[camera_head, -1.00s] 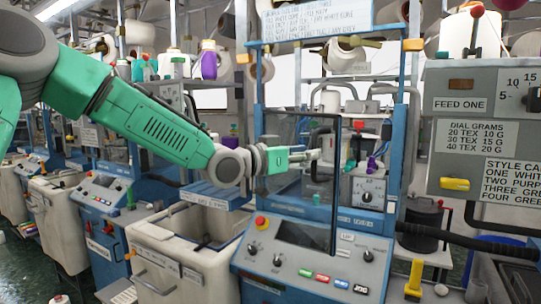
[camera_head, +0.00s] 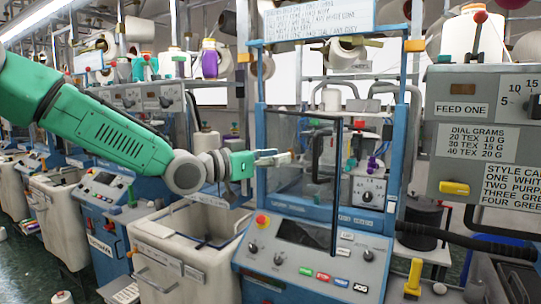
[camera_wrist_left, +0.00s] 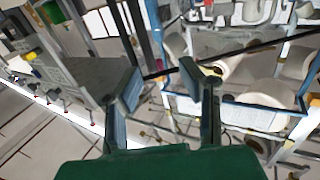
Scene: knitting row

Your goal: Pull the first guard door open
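The first guard door (camera_head: 292,180) is a clear panel with a dark edge on the near knitting machine's blue frame. It stands partly swung out, its black free edge (camera_head: 335,190) away from the right post. A dark curved handle (camera_head: 317,152) shows by that edge. My green left gripper (camera_head: 285,158) overlaps the panel's left part, left of the handle and apart from it. In the left wrist view its two fingers (camera_wrist_left: 160,82) are spread with nothing between them. Whether the fingers touch the panel cannot be told. My right gripper is not in view.
Below the door is a control panel (camera_head: 300,255) with buttons. A white open bin (camera_head: 175,275) stands left of it. A grey box with labels (camera_head: 480,140) fills the right side. More machines line the left. Yarn cones (camera_head: 470,35) sit above.

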